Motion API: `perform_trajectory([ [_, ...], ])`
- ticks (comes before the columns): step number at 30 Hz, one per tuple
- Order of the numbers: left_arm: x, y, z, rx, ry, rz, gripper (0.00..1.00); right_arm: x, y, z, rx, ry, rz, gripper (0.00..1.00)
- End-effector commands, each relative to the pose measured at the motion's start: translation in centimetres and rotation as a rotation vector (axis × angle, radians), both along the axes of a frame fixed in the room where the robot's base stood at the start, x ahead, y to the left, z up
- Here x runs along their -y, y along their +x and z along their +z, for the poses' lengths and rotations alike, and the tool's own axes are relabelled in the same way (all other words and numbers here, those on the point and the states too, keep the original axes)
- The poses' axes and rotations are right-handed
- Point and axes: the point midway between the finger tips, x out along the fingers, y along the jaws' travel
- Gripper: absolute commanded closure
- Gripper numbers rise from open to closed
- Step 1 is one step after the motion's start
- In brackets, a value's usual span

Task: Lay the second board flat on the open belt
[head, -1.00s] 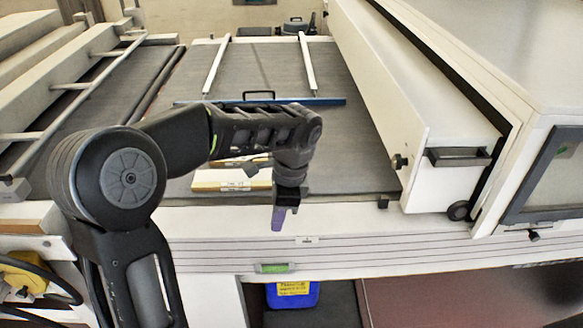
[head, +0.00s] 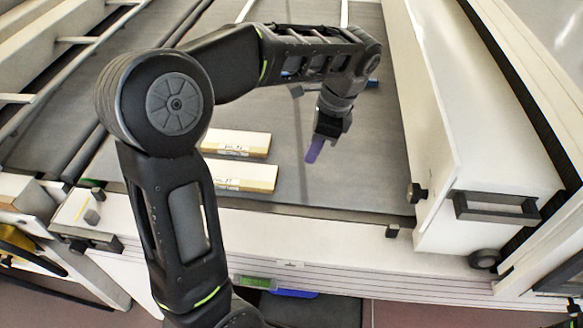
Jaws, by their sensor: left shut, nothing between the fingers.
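Two pale cream boards lie flat on the grey belt (head: 340,185), the far board (head: 237,143) behind the near board (head: 247,178), with a strip of belt between them. Each carries a small label, and my left arm hides their left ends. My left gripper (head: 314,150), with purple fingertips, is shut and empty. It points down over the belt to the right of the boards, apart from both. Its exact height above the belt is hard to tell. My right gripper is out of view.
A white housing with a black handle (head: 497,207) stands along the belt's right side. Dark rollers and a pale frame run along the left. The belt's front right is clear.

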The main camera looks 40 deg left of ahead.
Motion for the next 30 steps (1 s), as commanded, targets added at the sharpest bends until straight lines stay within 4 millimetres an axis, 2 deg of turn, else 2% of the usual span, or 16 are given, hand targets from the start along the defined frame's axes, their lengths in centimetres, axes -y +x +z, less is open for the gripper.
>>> perform_trajectory([
  [7, 0.0, 0.0, -0.2, 0.000, 0.000, 0.000, 1.00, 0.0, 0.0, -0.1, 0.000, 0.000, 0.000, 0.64],
  [11, -0.1, -0.1, -1.0, -0.001, 0.000, 0.000, 1.00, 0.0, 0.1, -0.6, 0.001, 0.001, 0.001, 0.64],
  [16, -0.6, -0.4, -3.2, -0.001, -0.001, 0.001, 1.00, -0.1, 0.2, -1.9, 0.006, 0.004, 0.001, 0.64],
  [17, -0.7, -0.4, -3.2, -0.004, 0.000, 0.001, 1.00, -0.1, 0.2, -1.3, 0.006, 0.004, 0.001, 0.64],
  [20, -1.1, -0.7, -4.9, -0.005, 0.001, 0.000, 1.00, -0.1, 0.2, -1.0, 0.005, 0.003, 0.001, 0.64],
  [27, -2.1, -1.3, -9.6, -0.005, -0.001, 0.000, 1.00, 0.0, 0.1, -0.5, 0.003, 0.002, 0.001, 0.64],
  [30, -3.6, -2.1, -9.4, -0.001, 0.000, 0.004, 1.00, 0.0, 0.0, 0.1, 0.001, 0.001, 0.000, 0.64],
])
